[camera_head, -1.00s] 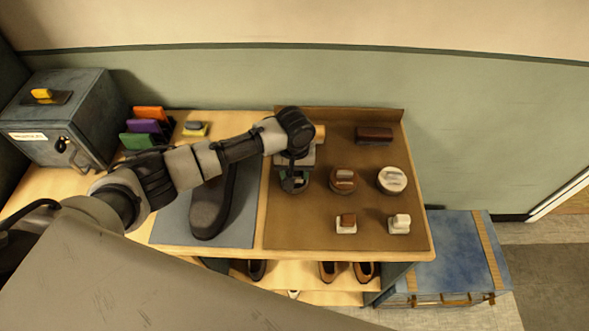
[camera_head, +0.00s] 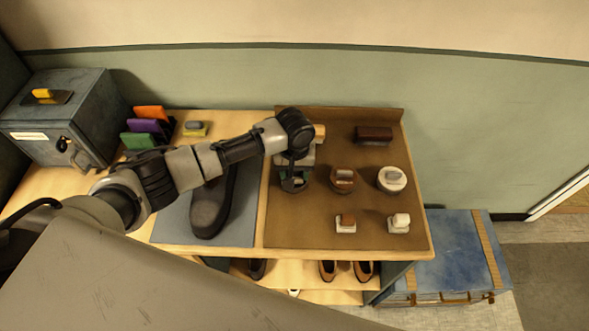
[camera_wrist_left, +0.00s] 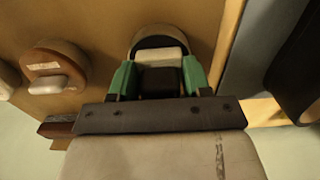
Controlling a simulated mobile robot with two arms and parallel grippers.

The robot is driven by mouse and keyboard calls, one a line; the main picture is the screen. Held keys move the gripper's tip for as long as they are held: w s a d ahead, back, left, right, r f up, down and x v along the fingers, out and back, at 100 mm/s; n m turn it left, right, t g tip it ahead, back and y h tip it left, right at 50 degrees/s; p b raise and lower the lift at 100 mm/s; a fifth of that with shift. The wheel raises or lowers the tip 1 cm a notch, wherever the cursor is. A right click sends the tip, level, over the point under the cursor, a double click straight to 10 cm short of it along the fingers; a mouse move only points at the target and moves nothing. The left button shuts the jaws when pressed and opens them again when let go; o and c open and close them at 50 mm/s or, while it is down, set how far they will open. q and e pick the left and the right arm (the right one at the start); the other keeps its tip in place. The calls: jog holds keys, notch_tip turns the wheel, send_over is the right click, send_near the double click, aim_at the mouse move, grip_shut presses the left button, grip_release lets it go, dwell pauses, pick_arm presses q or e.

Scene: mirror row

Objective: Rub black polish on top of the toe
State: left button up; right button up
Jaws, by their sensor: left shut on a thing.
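The dark shoe (camera_head: 209,208) lies on a grey-blue mat (camera_head: 170,228) with its toe toward the front edge; my left arm crosses over its upper part. Its dark edge shows at the right of the left wrist view (camera_wrist_left: 302,70). My left gripper (camera_head: 295,182), right of the shoe, has green fingers shut on a small applicator (camera_wrist_left: 160,62) with a cream part and a black part. It is over or at a round dark tin (camera_wrist_left: 147,43), mostly hidden; I cannot tell whether they touch. My right gripper is not in view.
On the brown board (camera_head: 310,232) stand a brown tin (camera_head: 343,180), a white tin (camera_head: 392,179), two small applicators (camera_head: 346,223) (camera_head: 399,223) and a dark brown brush (camera_head: 374,134). A blue-grey box (camera_head: 60,120) and coloured upright pieces (camera_head: 147,127) are at the left.

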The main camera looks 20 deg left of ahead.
pick_arm(q)
jog(key=shift+f+p, duration=0.15)
jog(key=shift+p, duration=0.25)
dwell(1.4)
notch_tip(320, 180, up, 2)
jog(key=shift+w+r+p, duration=0.1)
jog(key=shift+w+p, duration=0.05)
jog(key=shift+p, duration=1.1)
notch_tip(320, 180, up, 3)
jog(key=p, duration=0.3)
jog(key=shift+r+p, duration=1)
jog(key=shift+p, duration=0.05)
